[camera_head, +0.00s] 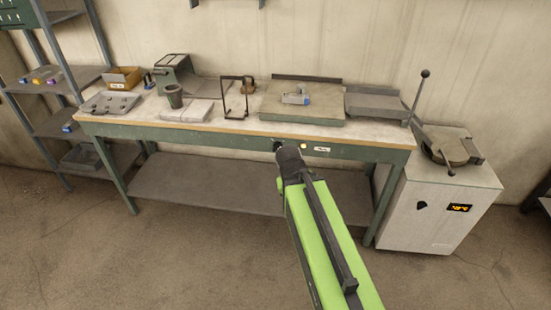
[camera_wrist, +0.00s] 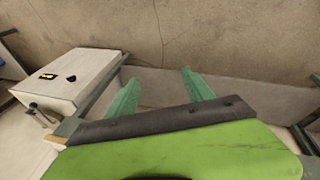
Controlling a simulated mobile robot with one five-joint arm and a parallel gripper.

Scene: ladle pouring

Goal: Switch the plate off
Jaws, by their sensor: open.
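A flat grey-green plate (camera_head: 302,108) lies on the bench top, right of the middle, with a small grey and blue item on it. On the bench's front rail below it are a dark round knob (camera_head: 277,146), a small lit yellow-orange spot (camera_head: 303,146) and a white label (camera_head: 321,149). The dark end of my green arm is just below the knob in the head view, where the fingers cannot be made out. In the wrist view my gripper (camera_wrist: 160,80) has its two green fingers apart, with nothing between them. The knob does not show clearly there.
A white cabinet (camera_head: 436,213) with an orange display and dark knob stands right of the bench (camera_head: 240,134); it also shows in the wrist view (camera_wrist: 85,78). A lever device (camera_head: 450,147) sits on top. Shelving (camera_head: 50,95) stands left. The floor in front is clear.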

